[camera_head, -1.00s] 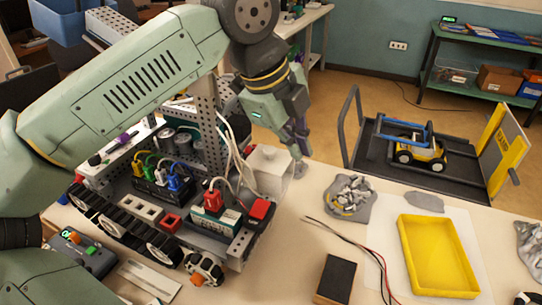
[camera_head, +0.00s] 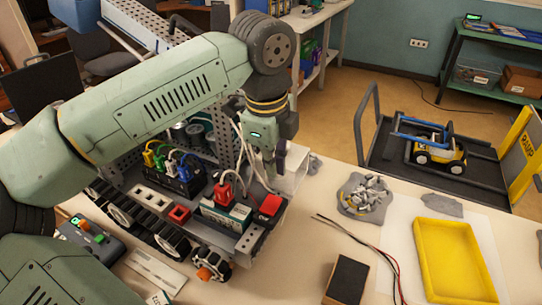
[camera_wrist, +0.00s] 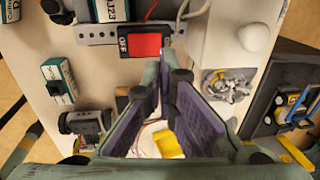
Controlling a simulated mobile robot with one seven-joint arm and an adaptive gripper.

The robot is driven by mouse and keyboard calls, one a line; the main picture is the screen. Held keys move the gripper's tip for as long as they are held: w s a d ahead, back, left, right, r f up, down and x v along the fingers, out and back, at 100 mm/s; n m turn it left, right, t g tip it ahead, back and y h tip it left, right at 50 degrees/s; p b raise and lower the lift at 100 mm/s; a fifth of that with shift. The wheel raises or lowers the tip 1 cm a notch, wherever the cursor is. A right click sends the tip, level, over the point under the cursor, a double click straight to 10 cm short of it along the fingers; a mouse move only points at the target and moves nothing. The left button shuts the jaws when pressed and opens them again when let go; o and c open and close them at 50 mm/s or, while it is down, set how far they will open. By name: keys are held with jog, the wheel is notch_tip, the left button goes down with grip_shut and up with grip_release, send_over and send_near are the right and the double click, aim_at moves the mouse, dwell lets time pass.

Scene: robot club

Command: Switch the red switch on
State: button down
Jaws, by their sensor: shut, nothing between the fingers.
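The red switch (camera_head: 271,205) sits at the right end of the tracked robot model on the table. In the wrist view the red switch (camera_wrist: 147,45) is a red rocker in a black housing, with the word OFF beside it on the left. My gripper (camera_head: 271,181) points down just behind the switch, by the white box. In the wrist view my gripper (camera_wrist: 163,72) has its purple-padded fingertips together near the switch's lower right edge. I cannot tell if they touch it. Nothing shows between them.
The white box (camera_head: 293,170) stands close right of my gripper. Thin white wires and a red plug (camera_head: 223,191) are left of the switch.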

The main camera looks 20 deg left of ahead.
aim_at(273, 200)
jog(key=f, duration=0.2)
jog(key=f+b, duration=0.1)
jog(key=f, duration=0.2)
jog(key=w+f+b, duration=0.1)
jog(key=f, duration=0.1)
jog(key=shift+d+f, duration=0.15)
jog(key=shift+f, duration=0.1)
jog(key=f+b, duration=0.1)
jog(key=b, duration=0.2)
jog(key=shift+w+f, duration=0.15)
jog(key=shift+w, duration=0.05)
jog(key=shift+r, duration=0.35)
jog(key=shift+s, duration=0.1)
jog(key=shift+s+r, duration=0.3)
jog(key=shift+s, duration=0.3)
